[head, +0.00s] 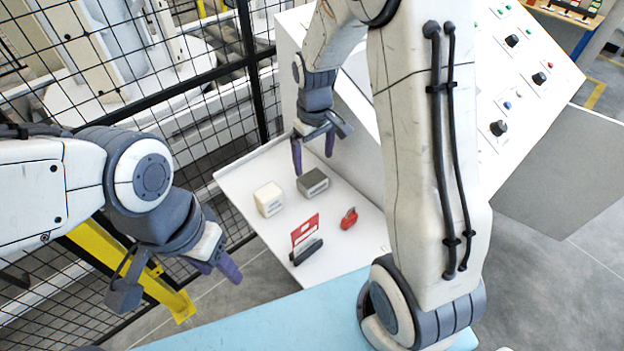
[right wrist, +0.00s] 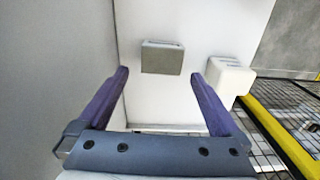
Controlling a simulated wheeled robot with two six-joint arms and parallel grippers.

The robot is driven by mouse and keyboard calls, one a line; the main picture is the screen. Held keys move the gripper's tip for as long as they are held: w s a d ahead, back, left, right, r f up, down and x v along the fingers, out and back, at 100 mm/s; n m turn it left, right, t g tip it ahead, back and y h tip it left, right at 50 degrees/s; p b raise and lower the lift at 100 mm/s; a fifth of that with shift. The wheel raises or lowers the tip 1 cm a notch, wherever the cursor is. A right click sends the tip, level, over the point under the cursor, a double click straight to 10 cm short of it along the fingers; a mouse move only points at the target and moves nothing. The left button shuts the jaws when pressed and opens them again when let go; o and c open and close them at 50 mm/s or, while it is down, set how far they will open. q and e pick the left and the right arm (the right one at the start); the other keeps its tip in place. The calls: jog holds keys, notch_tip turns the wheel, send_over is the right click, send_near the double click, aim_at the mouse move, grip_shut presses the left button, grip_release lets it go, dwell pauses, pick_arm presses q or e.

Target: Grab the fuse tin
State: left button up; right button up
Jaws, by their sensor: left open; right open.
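A small grey-green box (head: 312,183), which looks like the fuse tin, lies on the white shelf (head: 240,178). My right gripper (head: 314,150) is open and empty above and behind it in the head view. In the right wrist view the grey box (right wrist: 162,57) shows ahead of the fingertips, roughly centred between them, and not between the jaws. My left gripper (head: 220,268) is open and empty, off to the left of the shelf.
A cream box (head: 269,199) sits close beside the grey one; it also shows in the right wrist view (right wrist: 230,77), near one finger. A red-and-black item (head: 306,240) and a small red object (head: 349,218) lie nearer. A control panel (head: 520,85) and wire fence (head: 200,110) flank the shelf.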

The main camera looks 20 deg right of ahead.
aim_at(312, 178)
notch_tip(312, 178, down, 3)
jog(key=shift+r, duration=0.1)
jog(key=f+p, duration=0.1)
jog(key=f, duration=0.3)
jog(key=shift+a+p, duration=0.2)
jog(key=shift+p, duration=0.2)
jog(key=shift+f, duration=0.7)
jog(key=c, duration=1.2)
